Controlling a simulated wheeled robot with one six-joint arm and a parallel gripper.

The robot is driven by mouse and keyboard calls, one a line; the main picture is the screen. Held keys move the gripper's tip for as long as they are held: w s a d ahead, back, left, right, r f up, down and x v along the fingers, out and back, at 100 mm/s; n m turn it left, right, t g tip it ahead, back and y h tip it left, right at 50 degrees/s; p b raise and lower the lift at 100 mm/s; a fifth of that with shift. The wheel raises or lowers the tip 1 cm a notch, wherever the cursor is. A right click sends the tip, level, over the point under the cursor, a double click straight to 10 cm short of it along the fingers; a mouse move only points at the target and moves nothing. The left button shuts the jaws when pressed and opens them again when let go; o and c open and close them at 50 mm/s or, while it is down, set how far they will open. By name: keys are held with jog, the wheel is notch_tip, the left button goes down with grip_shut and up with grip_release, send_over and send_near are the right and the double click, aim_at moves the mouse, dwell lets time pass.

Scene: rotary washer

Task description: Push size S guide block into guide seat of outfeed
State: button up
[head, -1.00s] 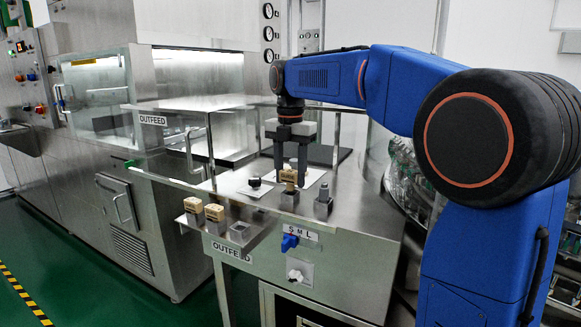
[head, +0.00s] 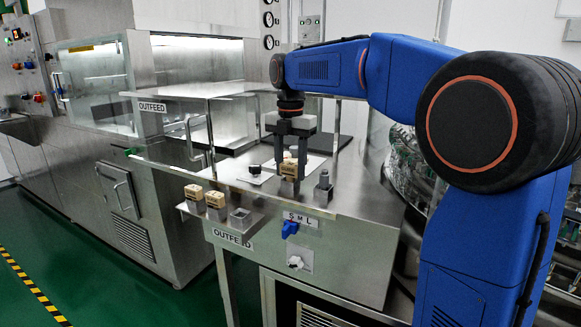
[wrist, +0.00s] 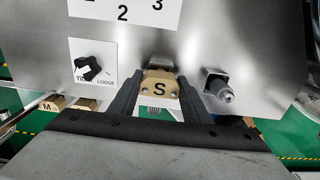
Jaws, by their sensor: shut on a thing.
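The size S guide block (head: 290,167) is a small tan block. It is between the fingers of my gripper (wrist: 158,92), and its S face (wrist: 160,88) shows in the wrist view. My gripper (head: 291,150) points down from above and is shut on the block. In the head view the block is right over the grey guide seat (head: 289,188) on the outfeed table. How deep it sits in the seat is hidden by the fingers.
Beside it stands a grey post with a peg (head: 323,190), also in the wrist view (wrist: 218,88). Two tan blocks (head: 194,192) (head: 215,200) sit on a front-left shelf next to an empty holder (head: 240,217). A black knob (head: 255,169) is left of the seat.

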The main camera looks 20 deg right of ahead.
jog(key=shift+f, duration=0.4)
dwell(0.4)
jog(key=o, duration=1.1)
jog(key=shift+r, duration=0.1)
